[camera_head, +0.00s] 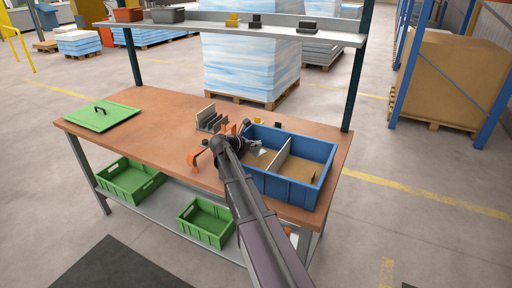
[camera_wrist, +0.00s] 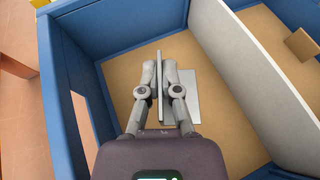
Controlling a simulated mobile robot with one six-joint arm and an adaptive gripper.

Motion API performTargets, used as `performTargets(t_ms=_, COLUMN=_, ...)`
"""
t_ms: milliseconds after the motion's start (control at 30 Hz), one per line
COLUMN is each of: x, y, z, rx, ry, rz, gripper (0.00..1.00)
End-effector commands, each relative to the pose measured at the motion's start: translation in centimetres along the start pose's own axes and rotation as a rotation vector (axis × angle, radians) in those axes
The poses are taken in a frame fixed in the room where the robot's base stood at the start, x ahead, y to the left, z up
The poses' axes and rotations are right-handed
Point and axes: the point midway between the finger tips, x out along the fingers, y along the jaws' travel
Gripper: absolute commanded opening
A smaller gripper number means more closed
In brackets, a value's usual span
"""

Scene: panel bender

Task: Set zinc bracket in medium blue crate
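The blue crate (camera_head: 292,193) stands at the right end of the workbench, with a white divider (camera_head: 272,157) splitting it into two compartments. The zinc bracket (camera_wrist: 188,98) is a grey L-shaped plate. In the wrist view my gripper (camera_wrist: 159,78) is shut on its upright flange, and its flat flange points right. Bracket and fingertips are over the left compartment, left of the divider (camera_wrist: 255,75). I cannot tell whether the bracket touches the tan floor (camera_wrist: 225,135). In the head view, my arm hides much of the gripper.
A small tan piece (camera_wrist: 302,43) is in the right compartment. A grey rack of upright plates (camera_head: 211,121) and an orange piece (camera_head: 196,157) are left of the crate. A green lid (camera_head: 102,116) lies far left; green crates (camera_head: 206,222) sit on the lower shelf.

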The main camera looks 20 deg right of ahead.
Motion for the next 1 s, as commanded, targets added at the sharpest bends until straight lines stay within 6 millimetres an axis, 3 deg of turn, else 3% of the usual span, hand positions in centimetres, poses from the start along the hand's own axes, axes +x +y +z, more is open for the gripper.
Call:
performTargets(t_ms=933, x=0.5, y=0.0, z=-1.0, rx=0.000, ry=0.000, rz=0.000, gripper=0.00)
performTargets(t_ms=1000, x=0.5, y=0.0, z=-1.0, rx=0.000, ry=0.000, rz=0.000, gripper=0.25)
